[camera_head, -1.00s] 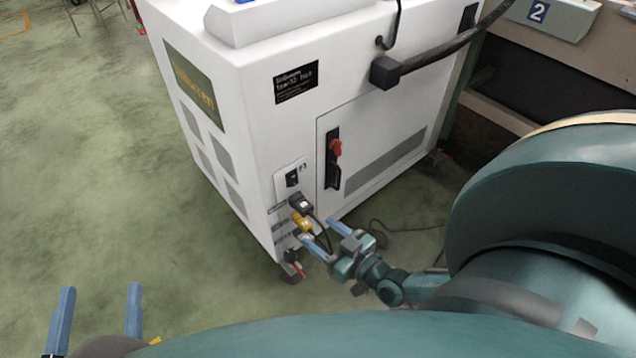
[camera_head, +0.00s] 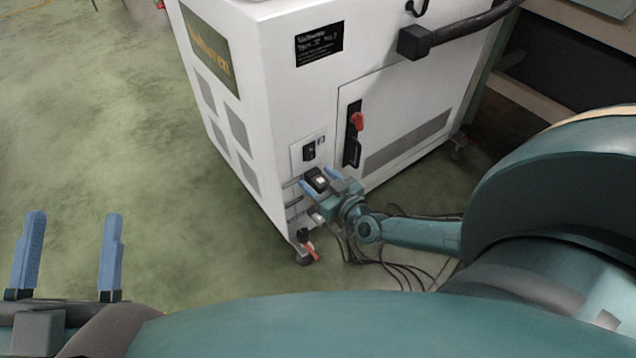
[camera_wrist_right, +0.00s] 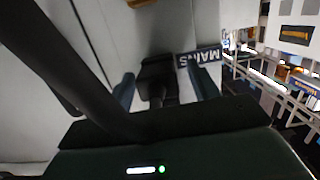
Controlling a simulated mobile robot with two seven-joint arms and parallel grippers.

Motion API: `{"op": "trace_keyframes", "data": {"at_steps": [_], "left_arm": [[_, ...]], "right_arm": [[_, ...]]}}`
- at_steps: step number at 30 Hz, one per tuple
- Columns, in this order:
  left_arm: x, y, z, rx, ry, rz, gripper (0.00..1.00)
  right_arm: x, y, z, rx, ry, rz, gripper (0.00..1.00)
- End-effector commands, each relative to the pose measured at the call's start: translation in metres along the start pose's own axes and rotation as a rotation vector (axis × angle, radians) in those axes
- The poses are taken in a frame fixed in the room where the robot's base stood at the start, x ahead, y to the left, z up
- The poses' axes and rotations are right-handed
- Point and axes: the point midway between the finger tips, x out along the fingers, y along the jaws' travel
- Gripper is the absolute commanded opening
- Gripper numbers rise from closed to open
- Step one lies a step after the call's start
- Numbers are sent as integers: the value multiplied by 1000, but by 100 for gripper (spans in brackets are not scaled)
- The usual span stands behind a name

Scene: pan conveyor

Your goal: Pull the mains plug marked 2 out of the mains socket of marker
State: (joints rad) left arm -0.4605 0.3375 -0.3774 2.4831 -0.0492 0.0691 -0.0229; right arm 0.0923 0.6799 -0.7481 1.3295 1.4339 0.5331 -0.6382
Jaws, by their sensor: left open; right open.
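A black mains plug (camera_head: 318,182) with a pale patch on top sits at the lower front corner of the white machine (camera_head: 290,90). I cannot read a number on it. My right gripper (camera_head: 319,178) is open, with its blue fingers on either side of this plug. In the right wrist view the black plug (camera_wrist_right: 157,75) lies between the two fingers (camera_wrist_right: 165,88), gaps showing beside it. A blue label reading MAINS (camera_wrist_right: 198,57), upside down, is near the right finger. My left gripper (camera_head: 74,217) is open and empty at the lower left, far from the machine.
A switch (camera_head: 309,152) is above the plug and a red-handled switch (camera_head: 357,122) is to its right. Dark cables (camera_head: 395,265) lie on the floor below. A thick dark cable (camera_wrist_right: 65,55) crosses the wrist view's left side. The green floor at left is clear.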

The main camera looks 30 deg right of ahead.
Motion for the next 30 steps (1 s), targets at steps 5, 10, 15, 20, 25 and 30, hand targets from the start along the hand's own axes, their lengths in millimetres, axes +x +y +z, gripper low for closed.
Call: {"op": "trace_keyframes", "data": {"at_steps": [5,10,15,20,25,30], "left_arm": [[2,-2,-4,23,33,3,60],[2,-2,-4,25,35,2,60],[2,-2,-4,25,34,2,60],[2,-2,-4,25,34,2,60],[2,-2,-4,25,34,2,60],[2,-2,-4,25,33,1,60]], "right_arm": [[8,0,0,0,0,0,60],[8,0,-1,0,0,0,60],[8,0,-1,0,0,0,52],[8,0,-1,0,0,0,39],[8,0,-1,0,0,0,25],[8,0,-1,0,0,0,36]]}}
